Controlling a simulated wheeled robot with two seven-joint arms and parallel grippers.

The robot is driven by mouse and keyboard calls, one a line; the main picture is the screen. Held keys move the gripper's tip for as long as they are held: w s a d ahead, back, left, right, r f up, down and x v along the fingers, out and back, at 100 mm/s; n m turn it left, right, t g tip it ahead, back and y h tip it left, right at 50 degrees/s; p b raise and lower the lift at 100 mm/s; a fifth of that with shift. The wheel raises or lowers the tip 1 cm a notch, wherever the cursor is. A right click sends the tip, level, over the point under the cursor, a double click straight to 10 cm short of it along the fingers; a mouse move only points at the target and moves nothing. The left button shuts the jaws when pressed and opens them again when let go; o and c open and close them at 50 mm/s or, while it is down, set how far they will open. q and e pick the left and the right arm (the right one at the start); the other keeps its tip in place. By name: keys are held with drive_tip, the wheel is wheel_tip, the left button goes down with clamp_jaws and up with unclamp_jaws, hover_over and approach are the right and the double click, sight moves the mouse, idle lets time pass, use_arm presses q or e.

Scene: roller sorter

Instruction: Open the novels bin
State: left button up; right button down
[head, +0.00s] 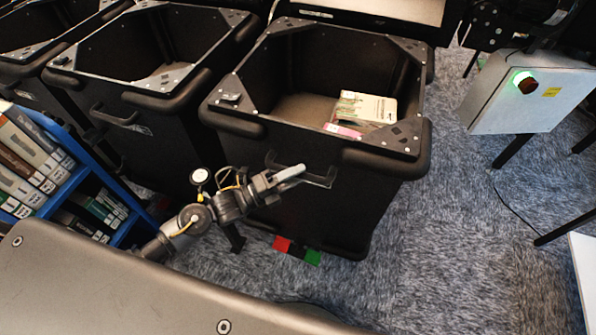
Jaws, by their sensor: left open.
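A black bin (330,205) stands in the middle of the head view, with an open top and a few books (366,106) inside. I see no readable label on it, so I cannot tell whether it is the novels bin. A handle (320,181) is on its near wall. A red pedal (282,244) and a green pedal (312,257) show at its foot. My left gripper (291,173) is open at the near wall, beside or over the handle. I cannot tell whether it touches the handle. My right gripper is not in view.
Another open black bin (130,100) stands to the left, with more beyond it. A blue shelf (85,185) of books is at the left. A grey box (528,92) with a lit green ring is at the right. Carpet (450,240) is free right of the middle bin.

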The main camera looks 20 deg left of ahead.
use_arm(q)
drive_tip(key=shift+w+d, duration=0.3)
drive_tip(key=shift+d, duration=0.05)
clamp_jaws()
drive_tip(key=shift+s, duration=0.1)
